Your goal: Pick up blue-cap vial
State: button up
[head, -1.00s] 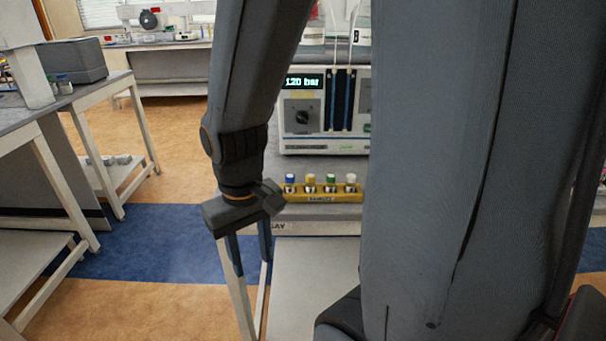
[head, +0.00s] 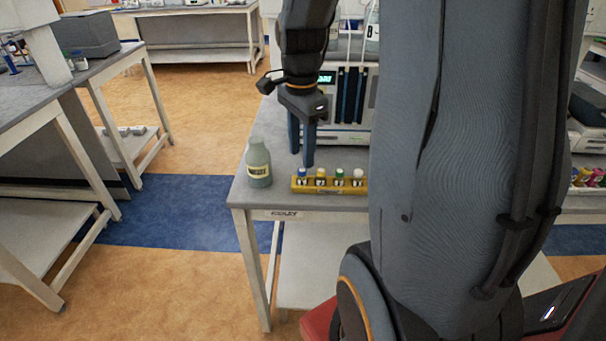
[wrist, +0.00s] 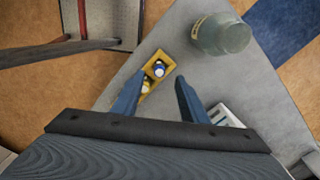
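The blue-cap vial (head: 302,178) stands upright at the left end of a yellow rack (head: 330,190) near the table's front edge. To its right in the rack stand vials with yellow, green and white caps. In the wrist view the blue-cap vial (wrist: 159,68) shows beyond and between my fingertips, next to a yellow-cap vial (wrist: 148,83). My gripper (head: 301,158) is open and empty, pointing down above and slightly behind the rack. It also shows in the wrist view (wrist: 160,78), with its two blue fingers apart. The other vials are hidden there by the left finger and the gripper body.
A grey-green labelled bottle (head: 258,163) stands on the table (head: 240,190) left of the rack. An instrument (head: 345,100) with a display stands behind. The tabletop between bottle and rack is clear. My arm hides the table's right part.

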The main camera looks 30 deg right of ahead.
aim_at(302, 170)
jog(key=shift+s+d+f+p, duration=0.1)
jog(key=shift+f+p, duration=0.75)
jog(key=shift+f, duration=2.5)
grip_shut()
